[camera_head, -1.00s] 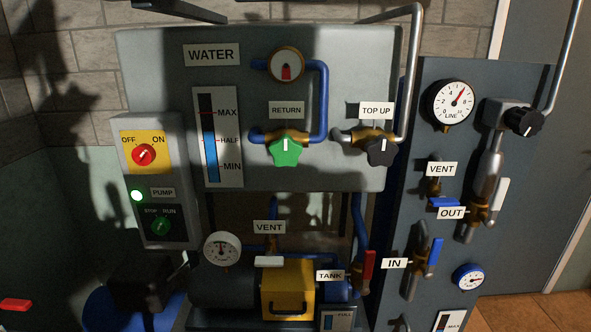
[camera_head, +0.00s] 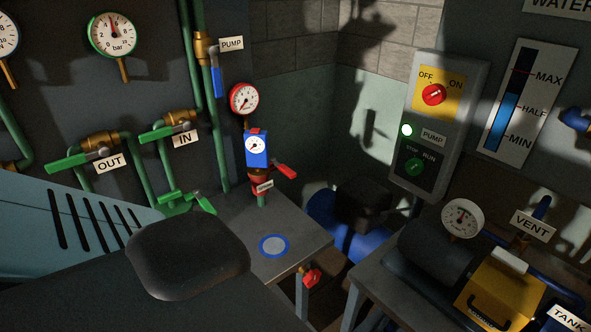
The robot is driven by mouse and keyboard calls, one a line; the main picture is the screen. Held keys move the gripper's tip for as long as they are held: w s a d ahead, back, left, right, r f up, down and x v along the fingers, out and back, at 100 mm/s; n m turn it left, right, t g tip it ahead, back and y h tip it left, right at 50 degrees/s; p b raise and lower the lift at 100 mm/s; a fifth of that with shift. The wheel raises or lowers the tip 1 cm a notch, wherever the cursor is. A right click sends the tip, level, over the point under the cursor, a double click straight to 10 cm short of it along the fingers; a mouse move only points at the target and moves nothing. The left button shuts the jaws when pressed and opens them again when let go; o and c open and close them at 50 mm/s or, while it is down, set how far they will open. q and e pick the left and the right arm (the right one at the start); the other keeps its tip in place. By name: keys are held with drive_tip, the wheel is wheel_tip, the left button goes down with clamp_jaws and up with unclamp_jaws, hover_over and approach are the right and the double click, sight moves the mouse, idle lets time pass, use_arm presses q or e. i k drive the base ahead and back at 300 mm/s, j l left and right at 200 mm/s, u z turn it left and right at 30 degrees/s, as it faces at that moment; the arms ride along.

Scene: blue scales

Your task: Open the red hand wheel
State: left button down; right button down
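A small red hand wheel (camera_head: 311,277) shows low at the front right edge of the grey bench, beside its leg. It is small in the view, and I cannot tell how far it is turned. Another red control, a round switch knob (camera_head: 433,94), sits on the yellow OFF/ON plate at the right. A red lever (camera_head: 284,170) sticks out beside the blue gauge unit (camera_head: 257,148) above the bench. Neither of my grippers is in view.
The grey bench (camera_head: 225,211) carries a blue-ringed disc (camera_head: 273,246). A dark rounded block (camera_head: 187,255) fills the lower left foreground. Green pipes with OUT and IN valves stand at left. A yellow box (camera_head: 500,297) and dark tank stand at lower right.

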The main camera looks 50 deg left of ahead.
sight(312, 278)
drive_tip(key=u, duration=1.25)
